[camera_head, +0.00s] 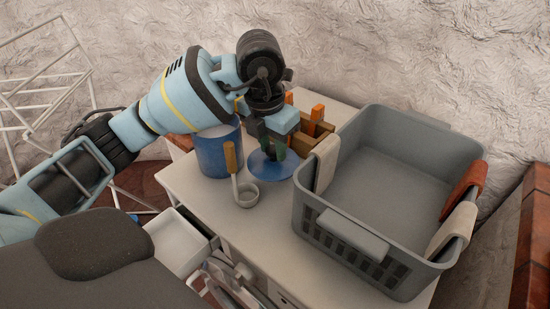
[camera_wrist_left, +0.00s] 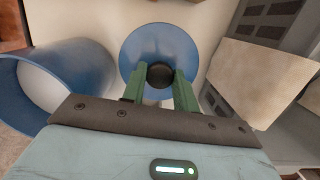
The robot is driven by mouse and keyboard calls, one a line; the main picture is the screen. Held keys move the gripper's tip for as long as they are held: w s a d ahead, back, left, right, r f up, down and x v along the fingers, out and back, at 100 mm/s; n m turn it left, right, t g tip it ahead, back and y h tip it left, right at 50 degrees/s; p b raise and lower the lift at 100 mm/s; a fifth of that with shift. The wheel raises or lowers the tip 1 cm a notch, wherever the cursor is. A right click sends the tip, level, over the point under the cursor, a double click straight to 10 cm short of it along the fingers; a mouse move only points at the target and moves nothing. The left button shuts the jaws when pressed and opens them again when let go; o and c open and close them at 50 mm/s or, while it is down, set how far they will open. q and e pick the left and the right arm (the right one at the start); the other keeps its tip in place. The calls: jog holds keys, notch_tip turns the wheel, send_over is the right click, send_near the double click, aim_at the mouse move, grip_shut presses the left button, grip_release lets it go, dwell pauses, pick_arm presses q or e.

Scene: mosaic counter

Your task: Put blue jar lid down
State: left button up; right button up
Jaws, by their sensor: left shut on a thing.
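The blue jar lid (camera_head: 270,168) is a flat blue disc with a dark round knob, low over or on the white counter top; I cannot tell if it touches. My left gripper (camera_head: 272,150) comes from above and is shut on the knob. In the left wrist view the lid (camera_wrist_left: 160,45) is below the green fingers (camera_wrist_left: 160,80), which close on the dark knob. The blue jar (camera_head: 218,153) stands just left of the lid, partly hidden by my left arm. It also shows at the left of the wrist view (camera_wrist_left: 90,68), open with a pale inside. My right gripper is not in view.
A small ladle with a wooden handle (camera_head: 231,158) is close in front of the lid. A large grey basket (camera_head: 345,228) with cloths on its rim fills the right side. A brown wooden holder (camera_head: 303,145) is behind the lid. An open drawer (camera_head: 178,243) is at the front left.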

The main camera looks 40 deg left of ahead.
aim_at(272, 161)
pick_arm(q)
jog(key=shift+f, duration=1.85)
jog(key=shift+f, duration=0.1)
jog(key=o, duration=1)
notch_tip(272, 161, up, 12)
jog(key=s+p, duration=0.1)
jog(key=shift+s, duration=0.4)
